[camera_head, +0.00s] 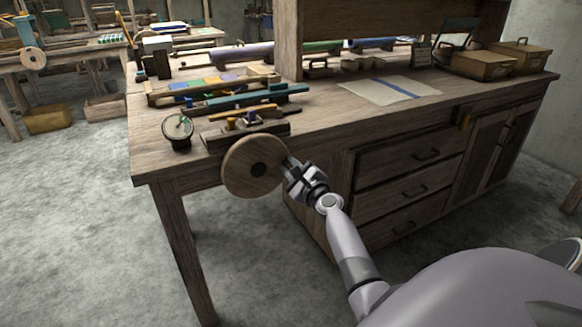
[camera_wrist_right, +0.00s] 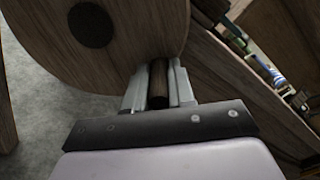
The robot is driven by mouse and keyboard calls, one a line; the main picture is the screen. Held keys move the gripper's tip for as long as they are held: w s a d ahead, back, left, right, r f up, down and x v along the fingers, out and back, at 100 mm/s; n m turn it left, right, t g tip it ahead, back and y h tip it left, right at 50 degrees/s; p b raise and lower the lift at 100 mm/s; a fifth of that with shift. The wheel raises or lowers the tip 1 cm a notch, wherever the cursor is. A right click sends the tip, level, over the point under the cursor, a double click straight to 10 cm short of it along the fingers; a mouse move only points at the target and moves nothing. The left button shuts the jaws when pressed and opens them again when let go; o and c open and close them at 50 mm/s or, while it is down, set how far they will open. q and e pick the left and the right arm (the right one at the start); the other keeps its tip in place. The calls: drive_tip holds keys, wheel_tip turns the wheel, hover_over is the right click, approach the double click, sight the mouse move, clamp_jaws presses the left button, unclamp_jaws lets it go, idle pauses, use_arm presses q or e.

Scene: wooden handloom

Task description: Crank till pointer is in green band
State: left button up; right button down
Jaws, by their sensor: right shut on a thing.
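A round wooden crank wheel (camera_head: 247,169) with a dark hub is mounted at the front edge of the workbench. It also fills the upper left of the right wrist view (camera_wrist_right: 135,30). My right gripper (camera_head: 291,170) is at the wheel's right side, shut on the dark wooden crank handle (camera_wrist_right: 158,82), which shows between its fingers in the right wrist view. A round dial gauge (camera_head: 178,128) stands on the bench left of the wheel. Its face has a green area and a thin pointer, too small to read exactly. My left gripper is not in view.
The workbench (camera_head: 330,123) carries a small wooden loom device (camera_head: 245,127), coloured trays (camera_head: 208,84), a paper sheet (camera_head: 388,90) and wooden boxes (camera_head: 480,65). Drawers (camera_head: 410,190) are below, right of my arm. The floor (camera_head: 90,230) at left is clear.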

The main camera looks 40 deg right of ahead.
drive_tip(key=shift+f+m, duration=0.35)
drive_tip(key=shift+m, duration=0.05)
drive_tip(key=c, duration=1)
unclamp_jaws()
drive_tip(key=shift+o, duration=0.2)
drive_tip(key=p+v, duration=0.1)
drive_tip(key=v, duration=0.6)
drive_tip(key=shift+p, duration=0.3)
drive_tip(key=shift+s, duration=0.1)
